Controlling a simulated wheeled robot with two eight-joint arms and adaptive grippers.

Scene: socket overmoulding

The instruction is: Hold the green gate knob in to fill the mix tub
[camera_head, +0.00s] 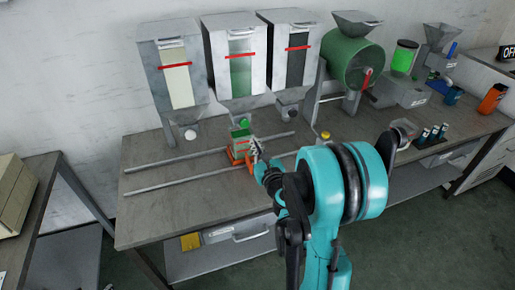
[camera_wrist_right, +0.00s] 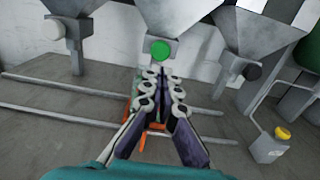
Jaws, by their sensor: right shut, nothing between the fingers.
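The green gate knob (camera_wrist_right: 159,49) sits on the front of the middle hopper's outlet, and it shows small in the head view (camera_head: 244,122). My right gripper (camera_wrist_right: 158,76) is shut and empty, its fingertips pointing at the knob from just below it in the wrist view. I cannot tell whether the tips touch the knob. A small tub with green showing in it (camera_head: 240,136) stands under the middle hopper on an orange carriage (camera_head: 234,157). In the wrist view my fingers mostly hide the tub. My left gripper is not in view.
The middle hopper (camera_head: 238,80) stands between a left hopper with a white knob (camera_head: 190,134) and a right hopper (camera_head: 291,65). Two rails (camera_head: 160,184) run along the bench. A green drum (camera_head: 352,64) and a yellow-capped item (camera_wrist_right: 283,133) are to the right. The bench's left front is clear.

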